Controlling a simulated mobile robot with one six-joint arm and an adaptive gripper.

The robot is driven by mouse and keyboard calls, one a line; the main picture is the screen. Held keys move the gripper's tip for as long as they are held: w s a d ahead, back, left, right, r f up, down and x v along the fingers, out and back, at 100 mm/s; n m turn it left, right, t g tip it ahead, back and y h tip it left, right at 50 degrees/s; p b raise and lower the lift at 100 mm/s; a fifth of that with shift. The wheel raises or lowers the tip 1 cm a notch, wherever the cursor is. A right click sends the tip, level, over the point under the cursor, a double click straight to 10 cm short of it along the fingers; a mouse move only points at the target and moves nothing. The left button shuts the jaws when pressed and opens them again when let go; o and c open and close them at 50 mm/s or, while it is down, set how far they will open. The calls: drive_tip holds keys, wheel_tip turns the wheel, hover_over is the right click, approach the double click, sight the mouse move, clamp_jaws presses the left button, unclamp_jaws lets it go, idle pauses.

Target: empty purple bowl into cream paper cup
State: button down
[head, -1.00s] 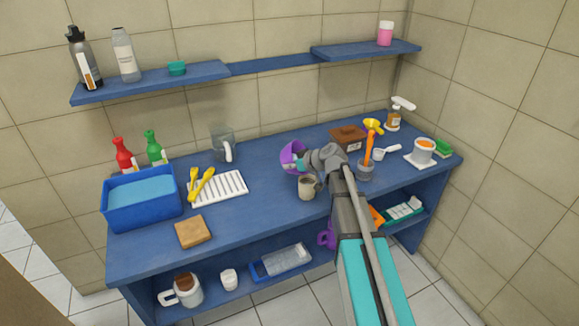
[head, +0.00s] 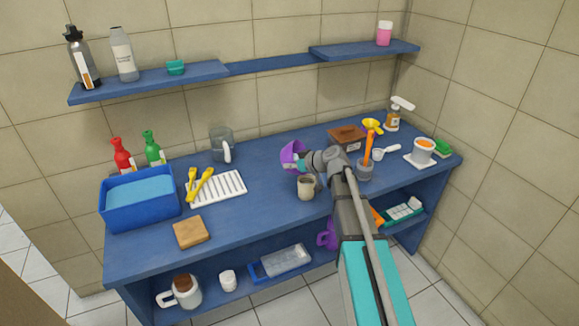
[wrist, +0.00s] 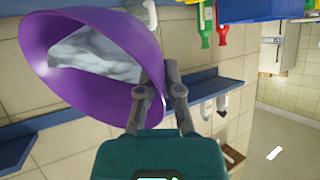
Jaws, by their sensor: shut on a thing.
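The purple bowl (head: 291,155) is held tilted on its side above the counter, left of my arm. My gripper (head: 306,160) is shut on its rim. In the wrist view the bowl (wrist: 90,60) fills the upper left, with a grey-white, watery-looking patch inside it. The fingers (wrist: 160,80) of my gripper pinch the wall at its right side. A cream cup (head: 306,189) stands upright on the counter just below and slightly right of the bowl, apart from it. I cannot see into the cup clearly.
A grey holder (head: 365,172) with an orange tool stands right of my gripper, and a brown box (head: 347,137) is behind. A white rack (head: 222,190) with yellow tongs and a clear jug (head: 221,145) are to the left. The counter (head: 255,215) is clear left of the cup.

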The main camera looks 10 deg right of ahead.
drive_tip(key=shift+s+d+f+m+t+y+b, duration=0.2)
drive_tip(key=shift+d+t+y+b, duration=0.35)
drive_tip(key=shift+b, duration=0.8)
drive_tip(key=shift+s+d+f+m+t+y+b, duration=0.15)
drive_tip(key=shift+d+m+t+y+b, duration=0.1)
drive_tip(key=shift+y+b, duration=0.85)
idle(2.7)
drive_tip(key=shift+w+a+r+h+p, duration=0.1)
drive_tip(key=shift+a+r+h+p, duration=0.05)
drive_tip(key=shift+r+h+p, duration=0.25)
drive_tip(key=shift+a+h+p, duration=0.15)
drive_tip(key=shift+h+p, duration=0.2)
drive_tip(key=shift+p, duration=0.15)
drive_tip(key=shift+w+a+n+g+p, duration=0.1)
drive_tip(key=shift+a+n+g+p, duration=0.05)
drive_tip(key=shift+n+g+p, duration=0.15)
drive_tip(key=shift+f, duration=0.15)
drive_tip(key=shift+a+h+p, duration=0.1)
drive_tip(key=shift+h+p, duration=0.3)
drive_tip(key=shift+w+a+r+g+h+p, duration=0.15)
drive_tip(key=shift+r+g+h+p, duration=0.15)
drive_tip(key=shift+p, duration=0.25)
drive_tip(key=shift+a+g+h+p, duration=0.25)
drive_tip(key=shift+g+h+p, duration=0.15)
drive_tip(key=shift+p, duration=0.3)
drive_tip(key=shift+f, duration=0.1)
